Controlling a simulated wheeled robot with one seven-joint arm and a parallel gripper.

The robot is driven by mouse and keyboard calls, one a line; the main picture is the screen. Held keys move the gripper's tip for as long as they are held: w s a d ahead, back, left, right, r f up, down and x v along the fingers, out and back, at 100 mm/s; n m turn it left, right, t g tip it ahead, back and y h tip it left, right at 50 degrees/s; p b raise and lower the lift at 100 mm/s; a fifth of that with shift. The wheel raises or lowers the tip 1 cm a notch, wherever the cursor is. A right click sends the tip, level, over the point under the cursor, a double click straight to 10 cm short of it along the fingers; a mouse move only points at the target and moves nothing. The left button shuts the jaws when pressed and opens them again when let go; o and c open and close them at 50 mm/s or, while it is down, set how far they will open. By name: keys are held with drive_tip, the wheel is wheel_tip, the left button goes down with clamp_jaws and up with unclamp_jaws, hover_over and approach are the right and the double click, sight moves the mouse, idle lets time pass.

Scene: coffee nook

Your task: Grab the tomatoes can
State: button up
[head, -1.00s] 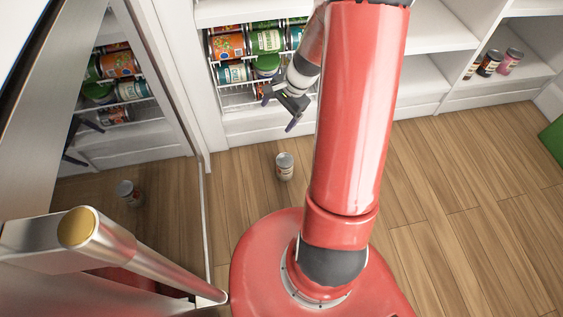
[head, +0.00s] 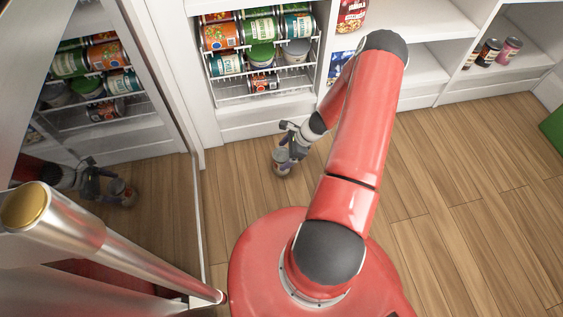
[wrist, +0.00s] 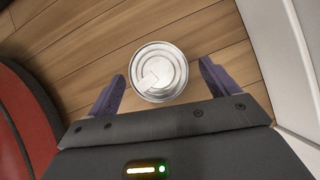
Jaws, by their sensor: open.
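A can (head: 280,168) stands upright on the wooden floor below the shelves. Its label is too small to read in the head view, so I cannot tell from print that it is the tomatoes can. The wrist view shows its silver lid (wrist: 158,72) from above. My gripper (head: 287,155) is open at the can, pointing down, and hides part of it. In the wrist view the lid lies between the two purple fingers of my gripper (wrist: 162,70), with a gap on each side.
A wire rack (head: 262,97) of several cans sits in the white cabinet behind. A few cans (head: 488,54) stand on a shelf at the right. A reflective metal door with a handle (head: 120,255) is at the left. The floor (head: 450,190) at the right is clear.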

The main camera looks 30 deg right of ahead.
drive_tip(key=x, duration=0.4)
drive_tip(key=shift+r, duration=0.1)
drive_tip(key=shift+c, duration=0.5)
drive_tip(key=c, duration=1.2)
